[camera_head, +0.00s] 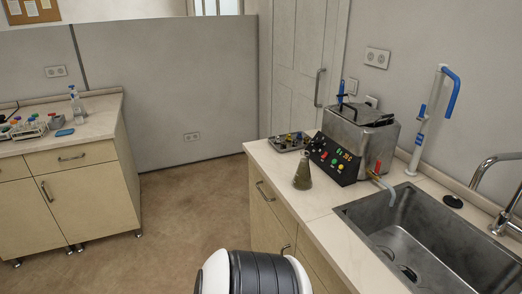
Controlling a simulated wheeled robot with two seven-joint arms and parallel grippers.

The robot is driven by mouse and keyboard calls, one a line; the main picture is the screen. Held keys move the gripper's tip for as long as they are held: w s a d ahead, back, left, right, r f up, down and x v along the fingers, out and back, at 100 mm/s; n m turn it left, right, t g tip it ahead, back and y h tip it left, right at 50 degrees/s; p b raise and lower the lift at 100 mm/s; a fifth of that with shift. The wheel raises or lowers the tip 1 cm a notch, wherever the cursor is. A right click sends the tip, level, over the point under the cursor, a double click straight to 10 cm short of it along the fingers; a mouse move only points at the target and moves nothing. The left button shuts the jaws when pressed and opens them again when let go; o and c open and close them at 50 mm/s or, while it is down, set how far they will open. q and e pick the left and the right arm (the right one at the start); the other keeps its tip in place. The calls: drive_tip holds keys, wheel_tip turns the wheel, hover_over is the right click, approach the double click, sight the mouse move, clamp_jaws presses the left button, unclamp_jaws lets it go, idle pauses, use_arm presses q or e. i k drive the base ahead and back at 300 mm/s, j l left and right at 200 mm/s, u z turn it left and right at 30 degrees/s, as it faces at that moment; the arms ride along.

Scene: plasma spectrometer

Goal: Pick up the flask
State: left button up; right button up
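A conical glass flask (302,177) with dark greenish contents stands upright on the right-hand counter. It is near the counter's left edge, just left of the black control panel of a metal bath. Neither of my grippers shows in the head view, and nothing touches the flask from the side I can see.
The metal bath (362,138) with its control panel (333,158) stands behind and right of the flask. A tray of small items (290,142) lies behind it. A sink (430,245) with a faucet (502,190) is at the right. The left counter (95,127) holds several lab items.

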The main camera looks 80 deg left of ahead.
sight(302, 181)
drive_tip(key=u, duration=2.35)
